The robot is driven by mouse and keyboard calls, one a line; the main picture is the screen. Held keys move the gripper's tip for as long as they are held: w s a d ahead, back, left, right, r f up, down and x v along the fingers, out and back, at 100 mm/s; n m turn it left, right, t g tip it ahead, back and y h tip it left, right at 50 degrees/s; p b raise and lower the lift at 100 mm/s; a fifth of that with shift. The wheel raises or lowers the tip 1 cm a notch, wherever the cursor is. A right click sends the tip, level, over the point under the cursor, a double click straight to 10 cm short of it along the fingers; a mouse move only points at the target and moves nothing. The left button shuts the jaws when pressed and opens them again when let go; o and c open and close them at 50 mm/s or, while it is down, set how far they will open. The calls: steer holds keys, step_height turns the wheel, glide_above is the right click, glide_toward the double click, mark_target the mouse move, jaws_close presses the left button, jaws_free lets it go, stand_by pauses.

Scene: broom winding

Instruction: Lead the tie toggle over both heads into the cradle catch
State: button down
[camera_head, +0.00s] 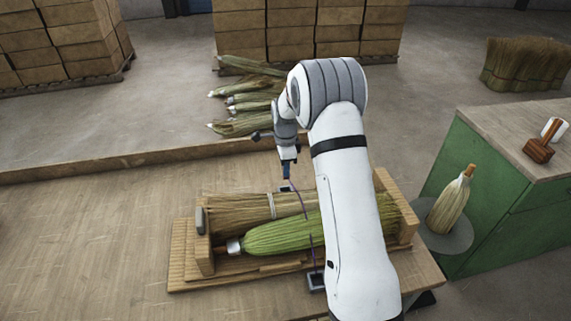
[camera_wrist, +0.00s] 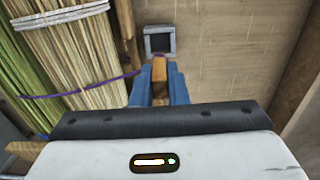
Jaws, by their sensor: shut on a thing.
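My gripper (camera_head: 287,178) is just behind the far side of the broom heads, pointing down. In the wrist view its blue fingers (camera_wrist: 160,84) are shut on the brown wooden tie toggle (camera_wrist: 160,68). The purple tie (camera_wrist: 97,85) runs from the toggle leftward across the straw head (camera_wrist: 85,50) and the green head (camera_wrist: 22,75). The square grey cradle catch (camera_wrist: 159,31) with a dark opening lies just beyond the fingertips; the toggle appears apart from it. In the head view, the straw head (camera_head: 240,212) and green head (camera_head: 275,237) lie side by side in the wooden cradle (camera_head: 204,257).
My arm hides the right part of the cradle in the head view. A small dark box (camera_head: 316,281) sits before the green head. A wrapped broom head (camera_head: 452,205) stands right, by the green cabinet (camera_head: 500,215). Bare bench (camera_head: 100,230) lies left.

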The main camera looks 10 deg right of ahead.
mark_target(285, 179)
steer(key=shift+f+b, duration=2.55)
steer(key=shift+f, duration=1.35)
steer(key=c, duration=1.3)
jaws_free()
steer(key=shift+c, duration=0.2)
